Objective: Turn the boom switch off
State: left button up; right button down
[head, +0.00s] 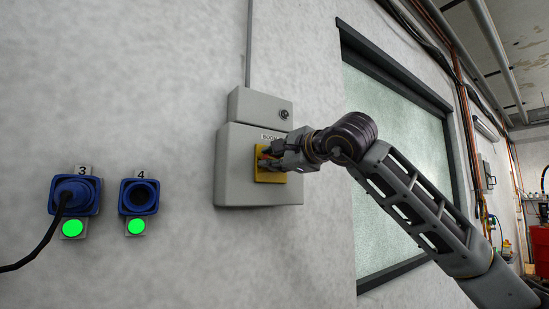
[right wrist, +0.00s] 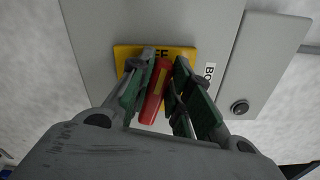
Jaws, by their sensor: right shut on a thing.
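The boom switch is a grey wall box (head: 232,185) with a yellow plate (head: 267,177) and a label partly reading "BOOM". Its red handle (right wrist: 156,92) shows in the right wrist view, in front of the yellow plate (right wrist: 185,52), where letters ending in "FF" are partly visible. My right gripper (head: 268,158) is at the plate, its fingers on either side of the red handle and shut on it. In the right wrist view the green-padded fingers (right wrist: 160,95) flank the handle, which stands slightly tilted. My left gripper is not in view.
A smaller grey box with a round lock (head: 284,114) sits above the switch box. Blue sockets 3 (head: 85,189) and 4 (head: 139,196) are at left, with green lights below; a black cable (head: 45,245) hangs from socket 3. A window (head: 395,165) is behind my arm.

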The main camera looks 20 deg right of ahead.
jog(key=shift+a+f+n, duration=0.1)
jog(key=shift+f+n, duration=0.1)
jog(key=shift+n, duration=0.55)
jog(key=shift+f+n, duration=0.2)
jog(key=shift+n, duration=0.55)
jog(key=shift+f, duration=0.1)
jog(key=c, duration=1.3)
grip_release()
jog(key=shift+s, duration=0.15)
jog(key=v, duration=1.1)
jog(key=shift+s, duration=0.4)
